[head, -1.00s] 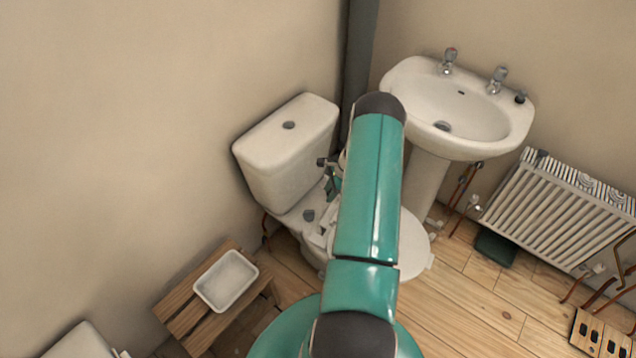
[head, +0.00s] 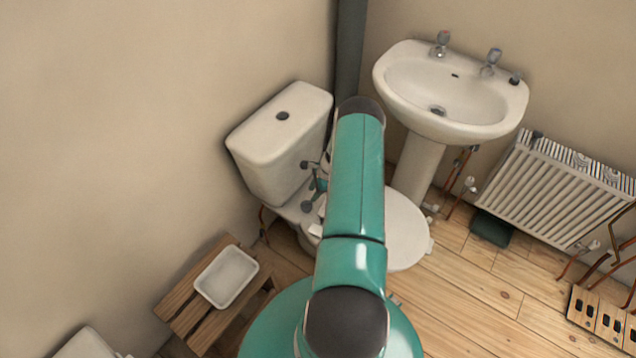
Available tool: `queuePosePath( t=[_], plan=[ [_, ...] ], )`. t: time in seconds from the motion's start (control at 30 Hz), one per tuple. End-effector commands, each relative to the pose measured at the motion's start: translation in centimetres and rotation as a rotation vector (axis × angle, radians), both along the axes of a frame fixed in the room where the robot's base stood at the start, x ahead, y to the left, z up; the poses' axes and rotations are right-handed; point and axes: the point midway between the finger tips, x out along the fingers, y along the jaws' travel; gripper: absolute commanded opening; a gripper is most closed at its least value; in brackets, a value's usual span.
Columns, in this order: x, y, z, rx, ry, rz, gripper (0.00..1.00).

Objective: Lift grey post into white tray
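The white tray (head: 226,276) lies empty on a slatted wooden stool at the lower left of the head view. My gripper (head: 313,208) is beside the toilet cistern, mostly hidden behind my teal arm, some way up and right of the tray. I cannot tell whether its fingers are open or shut, or whether anything is between them. A small dark grey upright piece (head: 515,79) stands on the basin's right rim, and another grey piece (head: 537,137) shows at the radiator's top left corner. I cannot tell which, if either, is the grey post.
The wooden stool (head: 190,312) stands against the left wall. The toilet (head: 280,150) and basin (head: 452,95) stand near the corner, with a dark pipe (head: 350,50) behind. A radiator (head: 550,190), copper pipes and a slotted wooden block (head: 600,318) are at right.

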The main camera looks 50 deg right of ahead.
Motion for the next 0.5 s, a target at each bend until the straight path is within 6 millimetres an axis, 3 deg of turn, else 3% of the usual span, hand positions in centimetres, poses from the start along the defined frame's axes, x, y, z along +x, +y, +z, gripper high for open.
queuePosePath(
  t=[0.23, 0.5],
  plan=[
    [1.2, 1.3, -3.8, 0.001, 0.001, 0.002, 0.37],
    [1.8, 1.7, -5.2, 0.000, -0.001, 0.002, 0.37]
  ],
)
